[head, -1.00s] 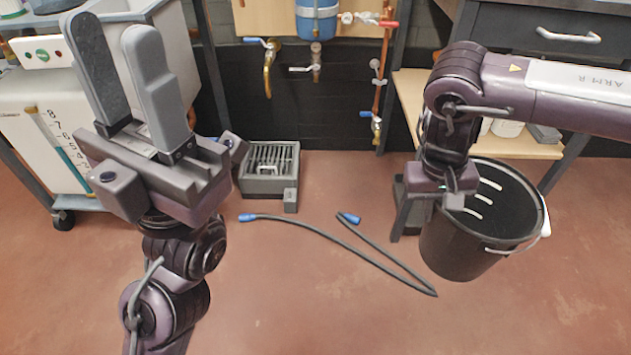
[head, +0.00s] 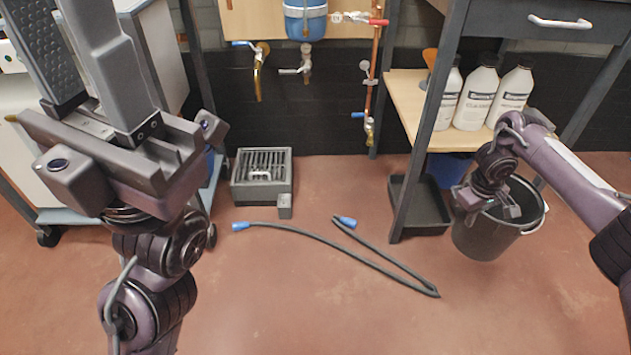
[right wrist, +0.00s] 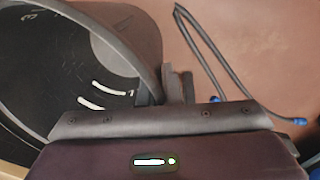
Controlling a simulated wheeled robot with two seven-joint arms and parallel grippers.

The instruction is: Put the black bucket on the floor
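The black bucket (head: 478,240) is upright at the right of the head view, its handle at its right side. My right gripper (head: 492,208) is at its near-left rim, with fingers shut on the rim. In the right wrist view the bucket's open mouth (right wrist: 70,50) fills the left, and the fingers (right wrist: 177,85) meet the rim. I cannot tell whether the bucket's base touches the red floor (head: 300,310). My left gripper (head: 85,60) is raised at the left, open and empty, far from the bucket.
A hose with blue ends (head: 340,255) lies on the floor left of the bucket. A grey grated drain box (head: 262,178) stands behind it. A black tray (head: 420,205) and shelf unit with white bottles (head: 477,97) are behind the bucket. The front floor is clear.

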